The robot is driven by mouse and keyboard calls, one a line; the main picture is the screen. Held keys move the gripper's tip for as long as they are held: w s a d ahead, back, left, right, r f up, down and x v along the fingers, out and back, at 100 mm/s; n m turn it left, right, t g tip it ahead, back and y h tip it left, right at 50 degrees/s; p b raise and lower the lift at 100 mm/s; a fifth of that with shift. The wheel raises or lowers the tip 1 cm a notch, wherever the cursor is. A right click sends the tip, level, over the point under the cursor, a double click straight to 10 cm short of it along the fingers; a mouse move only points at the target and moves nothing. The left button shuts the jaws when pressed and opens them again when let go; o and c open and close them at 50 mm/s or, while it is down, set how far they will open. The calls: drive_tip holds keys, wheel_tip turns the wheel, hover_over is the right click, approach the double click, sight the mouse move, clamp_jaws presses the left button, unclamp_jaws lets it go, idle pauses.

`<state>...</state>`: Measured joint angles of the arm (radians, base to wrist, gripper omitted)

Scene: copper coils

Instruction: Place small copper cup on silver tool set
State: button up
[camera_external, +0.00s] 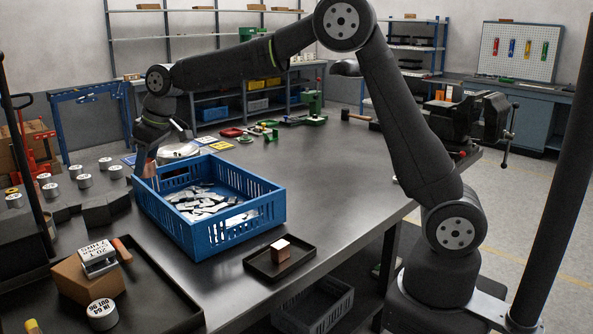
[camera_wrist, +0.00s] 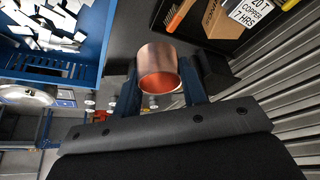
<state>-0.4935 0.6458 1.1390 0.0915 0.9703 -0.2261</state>
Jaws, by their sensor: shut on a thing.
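My gripper (camera_wrist: 160,84) is shut on a small copper cup (camera_wrist: 160,62) in the wrist view. The fingers lie on both sides of it, and its open mouth faces the camera. In the external view my gripper (camera_external: 155,152) is at the far left, beside the blue crate's back left corner. Loose silver metal pieces (camera_external: 200,203) lie inside the blue crate; they also show in the wrist view (camera_wrist: 50,32). A round silver item (camera_external: 178,151) sits just behind the crate. I cannot tell which of these is the silver tool set.
The slotted blue crate (camera_external: 222,238) stands on the dark metal table (camera_external: 335,175). A black tray (camera_external: 264,268) in front holds a small copper block with a pale top (camera_external: 281,251). Labelled boxes (camera_external: 85,280) and white-topped cylinders (camera_external: 84,181) stand at left. The table's right side is mostly clear.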

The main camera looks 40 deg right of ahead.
drive_tip(key=s+a+n, duration=0.1)
drive_tip(key=s+a, duration=0.3)
drive_tip(key=a, duration=0.2)
hover_over(90, 249)
drive_tip(key=d, duration=0.1)
drive_tip(key=f, duration=0.6)
drive_tip(key=shift+s+d, duration=0.15)
drive_tip(key=shift+s, duration=0.25)
drive_tip(key=shift+a+f, duration=0.2)
drive_tip(key=shift+f, duration=1.95)
drive_tip(key=shift+f, duration=0.1)
drive_tip(key=o, duration=1)
drive_tip(key=shift+c, duration=0.2)
